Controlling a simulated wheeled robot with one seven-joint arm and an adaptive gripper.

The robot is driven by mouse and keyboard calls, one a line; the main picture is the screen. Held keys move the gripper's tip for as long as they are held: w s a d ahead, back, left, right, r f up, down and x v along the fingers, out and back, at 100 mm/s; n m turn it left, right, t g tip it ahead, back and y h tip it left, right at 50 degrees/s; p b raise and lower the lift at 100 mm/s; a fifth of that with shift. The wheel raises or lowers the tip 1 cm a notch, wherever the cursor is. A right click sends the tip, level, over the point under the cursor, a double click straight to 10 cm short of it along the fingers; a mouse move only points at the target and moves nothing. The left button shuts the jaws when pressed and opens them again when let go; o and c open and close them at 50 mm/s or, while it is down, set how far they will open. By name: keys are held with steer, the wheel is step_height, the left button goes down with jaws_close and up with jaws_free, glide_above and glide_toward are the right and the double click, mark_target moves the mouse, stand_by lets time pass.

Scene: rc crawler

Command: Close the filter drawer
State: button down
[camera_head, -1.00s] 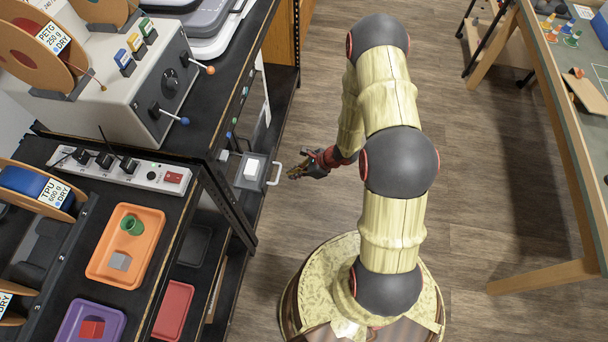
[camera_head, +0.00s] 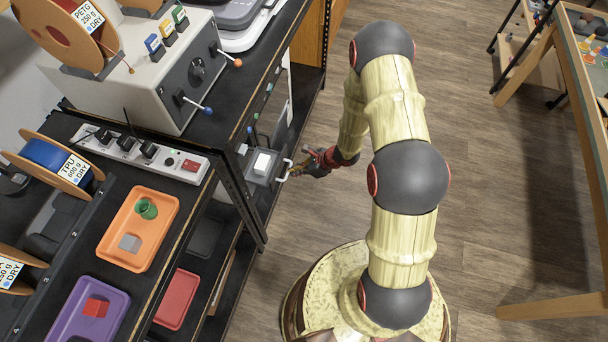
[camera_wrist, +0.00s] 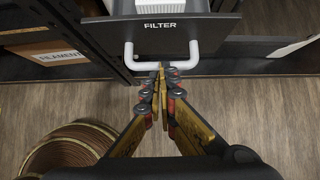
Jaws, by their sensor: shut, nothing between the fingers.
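The filter drawer (camera_head: 258,179) sticks out from the black shelf unit, with a white block (camera_head: 263,163) inside it. In the wrist view the drawer's dark front (camera_wrist: 190,38) is labelled FILTER and carries a white U-shaped handle (camera_wrist: 165,64). The handle also shows in the head view (camera_head: 285,171). My gripper (camera_head: 297,172) is shut and empty. In the wrist view its fingertips (camera_wrist: 161,70) are together at the middle of the handle's bar. I cannot tell whether they touch it.
A black shelf post (camera_head: 240,200) stands beside the drawer. A machine with coloured levers (camera_head: 160,60) sits on the top. Orange (camera_head: 118,258) and purple (camera_head: 75,325) trays lie on the near shelf. A filament box (camera_wrist: 45,55) shows lower down. The wood floor (camera_head: 480,200) is clear.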

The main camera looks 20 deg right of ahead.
mark_target(262, 162)
steer(key=w+a, duration=0.2)
steer(key=a, duration=0.1)
steer(key=w+a+b, duration=0.1)
steer(key=w+a, duration=0.2)
steer(key=a, duration=0.1)
steer(key=w+a+b, duration=0.1)
steer(key=w+a, duration=0.2)
steer(key=a, duration=0.1)
steer(key=shift+w+a, duration=0.15)
steer(key=shift+a, duration=0.05)
